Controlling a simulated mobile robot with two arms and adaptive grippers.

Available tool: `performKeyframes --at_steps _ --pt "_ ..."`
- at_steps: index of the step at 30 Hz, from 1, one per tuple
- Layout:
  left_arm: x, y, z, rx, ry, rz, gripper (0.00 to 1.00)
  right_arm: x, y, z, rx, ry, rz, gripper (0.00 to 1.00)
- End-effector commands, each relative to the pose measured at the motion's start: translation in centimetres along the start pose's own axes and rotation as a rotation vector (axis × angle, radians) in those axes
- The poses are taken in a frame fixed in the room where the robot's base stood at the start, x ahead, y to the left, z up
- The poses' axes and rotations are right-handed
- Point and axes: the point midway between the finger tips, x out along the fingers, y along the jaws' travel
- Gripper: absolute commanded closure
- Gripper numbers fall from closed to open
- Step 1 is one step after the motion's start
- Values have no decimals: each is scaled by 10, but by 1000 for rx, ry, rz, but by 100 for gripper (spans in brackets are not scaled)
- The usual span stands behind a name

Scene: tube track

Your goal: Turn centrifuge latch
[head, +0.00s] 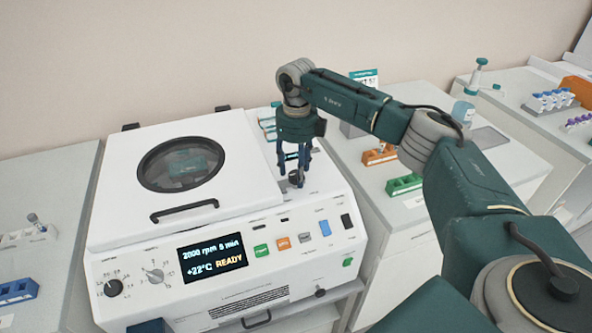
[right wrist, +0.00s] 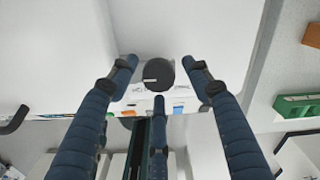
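The white centrifuge (head: 240,185) stands in the middle of the head view with its lid (head: 215,160) down. Its display (head: 212,257) reads 2000 rpm 5 min, +22°C READY. The latch is a dark round knob (head: 295,178) on the top, right of the lid. In the right wrist view the knob (right wrist: 158,75) is a black disc with a short white mark lying roughly crosswise. My right gripper (head: 296,168) points down over the knob. Its blue fingers (right wrist: 160,72) are spread around the knob, with visible gaps. My left gripper is not in view.
A black lid handle (head: 184,210) lies left of the knob. Right of the centrifuge are an orange rack (head: 380,154) and a green rack (head: 404,184) on a white counter. A blue rack (head: 18,291) is at the far left.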

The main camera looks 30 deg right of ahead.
Motion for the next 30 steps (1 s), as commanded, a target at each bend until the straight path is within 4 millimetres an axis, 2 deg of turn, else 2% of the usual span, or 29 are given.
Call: performKeyframes --at_steps 8,11,14,24,30 --pt "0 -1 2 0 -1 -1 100 1 2 -1 -4 3 2 48" --pt "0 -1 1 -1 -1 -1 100 -6 2 0 -4 2 2 48" --pt "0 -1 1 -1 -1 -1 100 -20 1 0 -4 0 1 48" --pt "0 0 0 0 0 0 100 -91 0 0 -2 0 2 48" --pt "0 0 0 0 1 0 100 -114 0 0 -2 0 1 48"
